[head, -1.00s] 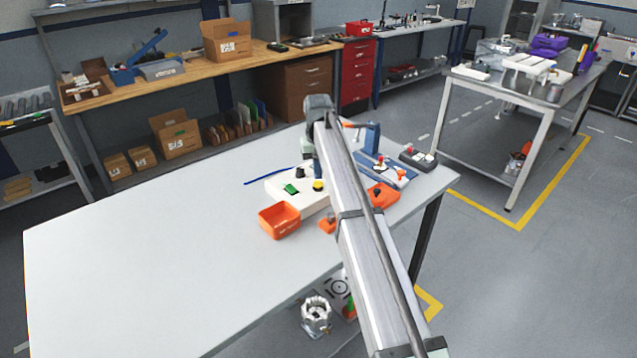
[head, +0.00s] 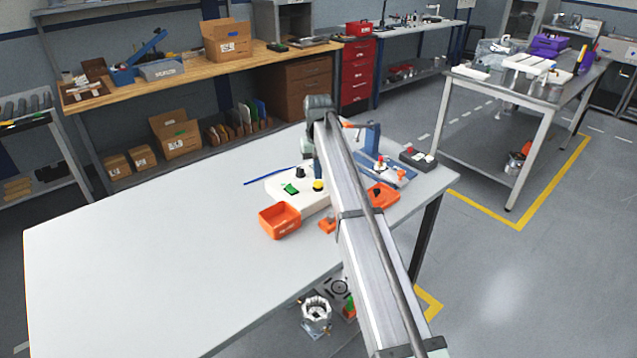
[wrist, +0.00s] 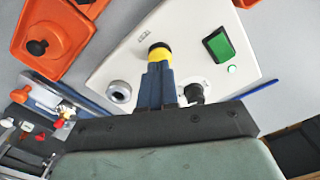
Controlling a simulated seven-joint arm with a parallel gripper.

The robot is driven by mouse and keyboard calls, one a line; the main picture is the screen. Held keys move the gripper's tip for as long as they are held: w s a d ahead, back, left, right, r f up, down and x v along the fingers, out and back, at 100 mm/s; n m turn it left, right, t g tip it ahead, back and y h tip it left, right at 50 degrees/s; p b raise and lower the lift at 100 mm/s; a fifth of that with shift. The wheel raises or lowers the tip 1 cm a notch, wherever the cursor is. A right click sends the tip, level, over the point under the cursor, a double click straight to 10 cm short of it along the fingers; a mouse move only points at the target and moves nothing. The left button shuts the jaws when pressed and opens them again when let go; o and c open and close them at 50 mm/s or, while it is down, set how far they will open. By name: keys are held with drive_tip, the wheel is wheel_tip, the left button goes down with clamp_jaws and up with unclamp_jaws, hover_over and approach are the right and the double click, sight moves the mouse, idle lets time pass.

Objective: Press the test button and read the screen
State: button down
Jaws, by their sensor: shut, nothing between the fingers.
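A white test box (head: 282,196) lies on the light table; it also fills the middle of the wrist view (wrist: 110,72). A black knob (wrist: 195,92) and a grey ring socket (wrist: 119,91) flank the fingers.
An orange tray (head: 280,221) stands in front of the box. An orange block with a black knob (head: 381,195), a blue fixture (head: 373,138) and a dark switch box (head: 418,157) stand to the right. A blue pen (head: 268,176) lies behind. The table's left is clear.

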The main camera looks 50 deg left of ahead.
drive_tip(key=shift+f, duration=0.2)
drive_tip(key=shift+f, duration=0.95)
drive_tip(key=shift+r, duration=2.65)
